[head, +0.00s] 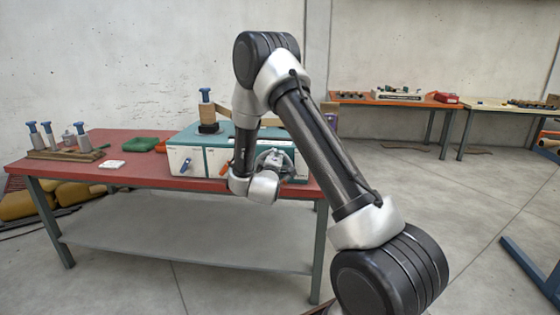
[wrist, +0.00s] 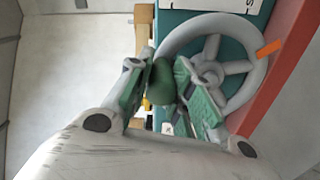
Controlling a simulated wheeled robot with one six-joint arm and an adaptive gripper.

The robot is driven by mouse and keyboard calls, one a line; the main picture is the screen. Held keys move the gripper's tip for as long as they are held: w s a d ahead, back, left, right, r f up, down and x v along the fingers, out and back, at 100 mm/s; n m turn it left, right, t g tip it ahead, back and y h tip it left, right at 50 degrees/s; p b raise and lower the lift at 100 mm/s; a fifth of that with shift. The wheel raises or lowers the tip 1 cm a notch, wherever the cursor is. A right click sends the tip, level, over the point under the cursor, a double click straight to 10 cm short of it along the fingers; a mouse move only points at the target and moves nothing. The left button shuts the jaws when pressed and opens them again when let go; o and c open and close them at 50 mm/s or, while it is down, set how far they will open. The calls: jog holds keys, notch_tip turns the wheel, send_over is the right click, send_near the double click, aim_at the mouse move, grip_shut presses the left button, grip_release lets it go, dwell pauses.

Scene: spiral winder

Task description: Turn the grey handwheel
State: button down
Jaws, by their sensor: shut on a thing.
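The grey handwheel (wrist: 255,78) shows in the wrist view, with a round rim, spokes and a hub, on the teal side of the winder (wrist: 185,22). An orange mark (wrist: 269,48) sits by its right rim. My gripper (wrist: 165,78) is at the wheel's left edge, its green-padded fingers shut on a dark green handle knob (wrist: 160,92). The knob's joint to the rim is partly hidden by the fingers. In the head view the teal and white winder (head: 187,160) stands on the red table (head: 130,175); my arm hides part of it and most of the wheel.
A blue-topped spindle (head: 207,108) rises from the winder. An orange bench (head: 395,100) stands far behind. Floor at right is mostly open.

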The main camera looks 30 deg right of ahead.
jog(key=shift+w+a+n, duration=0.4)
jog(key=shift+a+n, duration=0.2)
jog(key=shift+n, duration=0.6)
jog(key=c, duration=1.3)
grip_release()
jog(key=shift+o, duration=0.2)
jog(key=shift+s+a, duration=0.1)
jog(key=v, duration=1.1)
jog(key=shift+s+a, duration=0.25)
jog(key=shift+s, duration=0.05)
